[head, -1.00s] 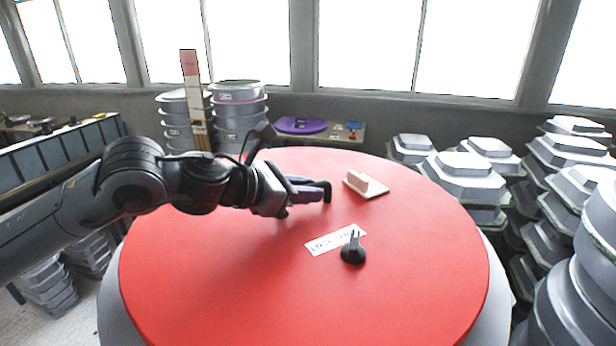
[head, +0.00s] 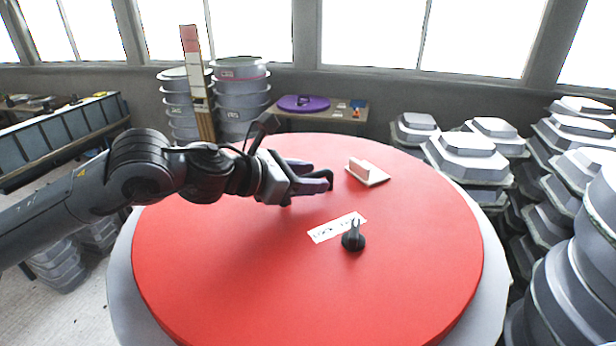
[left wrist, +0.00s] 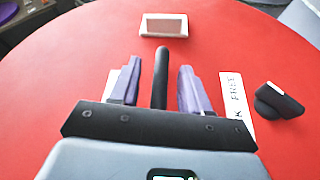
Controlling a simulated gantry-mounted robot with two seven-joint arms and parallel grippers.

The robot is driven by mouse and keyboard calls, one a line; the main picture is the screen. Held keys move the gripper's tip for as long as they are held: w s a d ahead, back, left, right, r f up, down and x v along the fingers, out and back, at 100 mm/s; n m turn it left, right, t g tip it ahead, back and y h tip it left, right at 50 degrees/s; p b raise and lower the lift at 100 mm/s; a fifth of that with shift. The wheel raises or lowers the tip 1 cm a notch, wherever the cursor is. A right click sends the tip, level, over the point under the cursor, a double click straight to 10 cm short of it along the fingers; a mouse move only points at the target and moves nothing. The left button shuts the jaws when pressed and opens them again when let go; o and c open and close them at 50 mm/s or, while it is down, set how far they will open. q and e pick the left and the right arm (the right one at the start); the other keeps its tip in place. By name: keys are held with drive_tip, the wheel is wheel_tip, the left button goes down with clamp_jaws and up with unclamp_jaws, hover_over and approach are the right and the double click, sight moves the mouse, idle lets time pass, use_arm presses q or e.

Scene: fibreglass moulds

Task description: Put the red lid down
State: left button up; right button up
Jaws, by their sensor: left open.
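The large round red lid (head: 240,280) lies level over a wider pale grey round mould (head: 122,290). I cannot tell whether any gap is left between them. A black bar handle (head: 326,177) stands on the lid's far half. My left gripper (head: 312,178), with purple-lined fingers, is open, with a finger on each side of that handle. In the left wrist view the handle (left wrist: 160,78) runs between the two spread fingers, apart from both. My right gripper is not in view.
On the lid are a white block with an upright fin (head: 366,172), a lettered white strip (head: 336,228) and a small black fitting (head: 353,241). Grey moulds are stacked at the right (head: 466,160) and back left (head: 240,100). A purple disc (head: 303,103) lies on a bench behind.

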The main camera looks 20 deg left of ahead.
use_arm(q)
drive_tip(key=b+v, duration=0.2)
drive_tip(key=v, duration=0.9)
drive_tip(key=shift+f+b, duration=0.1)
drive_tip(key=shift+b, duration=0.25)
drive_tip(key=shift+s+a+r, duration=0.2)
drive_tip(key=shift+s, duration=0.2)
drive_tip(key=shift+r, duration=0.15)
